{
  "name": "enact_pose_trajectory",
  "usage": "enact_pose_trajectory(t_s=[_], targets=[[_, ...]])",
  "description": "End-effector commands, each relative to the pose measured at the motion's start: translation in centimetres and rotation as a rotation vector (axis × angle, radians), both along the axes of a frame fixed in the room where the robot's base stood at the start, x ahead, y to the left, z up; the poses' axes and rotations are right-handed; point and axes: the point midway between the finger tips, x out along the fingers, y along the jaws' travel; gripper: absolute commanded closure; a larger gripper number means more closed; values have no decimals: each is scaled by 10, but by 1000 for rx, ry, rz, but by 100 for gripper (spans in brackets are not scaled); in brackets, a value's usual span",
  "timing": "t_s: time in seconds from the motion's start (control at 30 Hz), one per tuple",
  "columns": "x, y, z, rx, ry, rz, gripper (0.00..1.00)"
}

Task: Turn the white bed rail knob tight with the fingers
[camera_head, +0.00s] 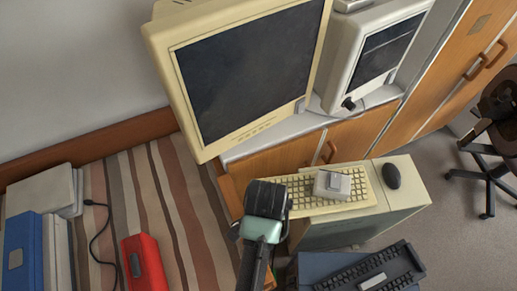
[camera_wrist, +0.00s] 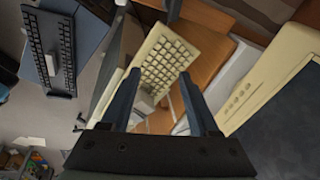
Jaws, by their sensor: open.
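I cannot make out a white bed rail knob in either view. A bed with a brown striped cover (camera_head: 128,185) is at the left in the head view, with a wooden rail (camera_head: 95,148) along the wall. My gripper (camera_head: 266,197) is in front of the beige keyboard, right of the bed. In the wrist view my gripper (camera_wrist: 157,82) shows two dark fingers spread apart with nothing held between them. The beige keyboard (camera_wrist: 170,58) lies beyond the fingers.
A large beige monitor (camera_head: 245,75) and a smaller one (camera_head: 372,55) stand behind. A small grey-white box (camera_head: 332,184) sits on the keyboard, near a black mouse (camera_head: 391,176). A red box (camera_head: 145,262) and blue binder (camera_head: 22,255) lie on the bed. An office chair (camera_head: 495,140) is right.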

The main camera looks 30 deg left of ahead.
Motion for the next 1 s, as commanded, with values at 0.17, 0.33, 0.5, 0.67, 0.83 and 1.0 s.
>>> enact_pose_trajectory(t_s=[0.17, 0.33, 0.5, 0.67, 0.83, 1.0], targets=[[-60, -11, -46, -59, 210, -44, 39], [-78, -15, -61, -79, 269, -59, 39], [-79, -16, -83, -80, 273, -59, 39], [-79, -16, -115, -80, 272, -58, 39], [-78, -15, -147, -79, 269, -58, 39], [-77, -15, -171, -79, 267, -57, 39]])
